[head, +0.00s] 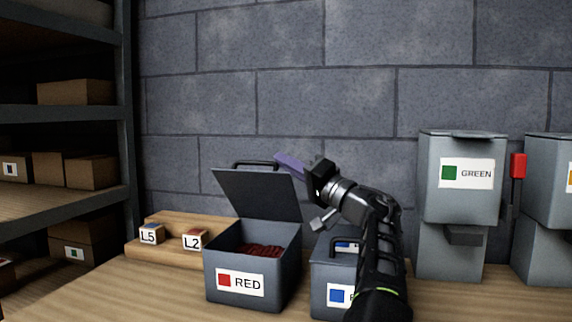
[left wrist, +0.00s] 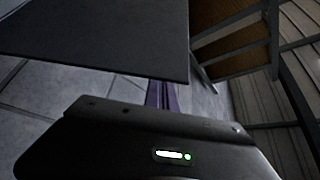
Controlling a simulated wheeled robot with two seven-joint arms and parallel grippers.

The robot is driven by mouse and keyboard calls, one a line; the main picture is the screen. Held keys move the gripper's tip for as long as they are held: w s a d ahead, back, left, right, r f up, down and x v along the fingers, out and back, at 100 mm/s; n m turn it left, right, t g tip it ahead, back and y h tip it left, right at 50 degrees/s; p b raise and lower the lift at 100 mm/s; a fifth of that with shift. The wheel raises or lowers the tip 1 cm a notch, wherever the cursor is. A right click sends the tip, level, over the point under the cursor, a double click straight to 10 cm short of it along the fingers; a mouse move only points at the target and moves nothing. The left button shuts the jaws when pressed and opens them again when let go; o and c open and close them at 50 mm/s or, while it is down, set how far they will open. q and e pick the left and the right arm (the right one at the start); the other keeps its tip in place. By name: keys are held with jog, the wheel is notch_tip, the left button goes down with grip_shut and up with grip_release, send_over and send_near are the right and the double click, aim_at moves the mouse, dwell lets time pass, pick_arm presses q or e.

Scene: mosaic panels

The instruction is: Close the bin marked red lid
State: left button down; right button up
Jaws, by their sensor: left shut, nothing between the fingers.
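The grey bin marked RED (head: 243,283) stands on the wooden bench with its lid (head: 258,193) raised and leaning back. Dark red pieces (head: 258,250) lie inside it. The lid's handle (head: 254,164) shows at its top edge. My left gripper (head: 288,161) is shut and empty, beside and apparently behind the lid's upper right corner. In the left wrist view, the purple fingers (left wrist: 160,95) show just beyond the edge of a dark panel, the lid (left wrist: 110,35). I cannot tell whether they touch it. My right gripper is not in view.
A bin with a blue label (head: 338,295) stands right of the red bin, partly hidden by my left arm. The GREEN bin (head: 462,178) is further right. Wooden steps with labelled blocks (head: 192,240) stand left. Shelves (head: 60,130) fill the far left; a block wall is behind.

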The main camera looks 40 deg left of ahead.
pick_arm(q)
jog(key=b+v, duration=0.1)
jog(key=v, duration=0.6)
jog(key=shift+d, duration=0.35)
jog(key=shift+f, duration=0.1)
